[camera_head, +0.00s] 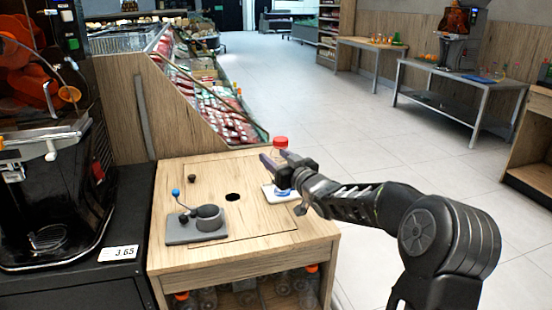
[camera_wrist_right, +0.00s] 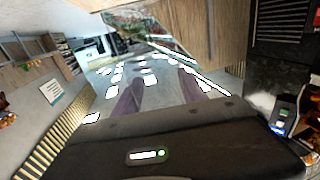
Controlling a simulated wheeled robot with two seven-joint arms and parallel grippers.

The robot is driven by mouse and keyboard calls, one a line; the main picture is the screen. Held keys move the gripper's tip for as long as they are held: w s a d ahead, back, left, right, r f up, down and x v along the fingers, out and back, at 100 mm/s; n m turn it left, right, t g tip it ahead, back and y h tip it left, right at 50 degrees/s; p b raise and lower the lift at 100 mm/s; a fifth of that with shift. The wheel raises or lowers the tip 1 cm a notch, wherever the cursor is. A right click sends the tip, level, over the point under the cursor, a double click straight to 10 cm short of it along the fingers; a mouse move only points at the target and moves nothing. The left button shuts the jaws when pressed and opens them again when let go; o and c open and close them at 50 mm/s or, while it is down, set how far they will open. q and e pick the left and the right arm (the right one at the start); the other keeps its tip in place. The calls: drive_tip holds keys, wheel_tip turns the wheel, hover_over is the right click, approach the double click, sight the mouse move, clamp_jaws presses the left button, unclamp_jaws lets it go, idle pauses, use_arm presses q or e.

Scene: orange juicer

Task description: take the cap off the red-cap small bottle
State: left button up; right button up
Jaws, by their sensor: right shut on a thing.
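The small bottle's red cap (camera_head: 281,142) shows just above the fingers of my right gripper (camera_head: 274,164), at the right back corner of the wooden counter. The cap is on the bottle. My right gripper is shut on the bottle below its cap, and its fingers and wrist hide most of the bottle's body. In the right wrist view the two fingers (camera_wrist_right: 158,92) point away from the camera, with a clear, washed-out shape between them. My left gripper is not in view.
A white pad (camera_head: 269,192) with something blue on it lies below the gripper. The wooden counter (camera_head: 262,222) has a dark round hole (camera_head: 232,197) and a grey device with a blue-knobbed lever (camera_head: 196,222). Several bottles stand on its lower shelf. A juicer (camera_head: 50,170) stands at left.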

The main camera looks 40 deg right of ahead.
clamp_jaws()
idle(0.6)
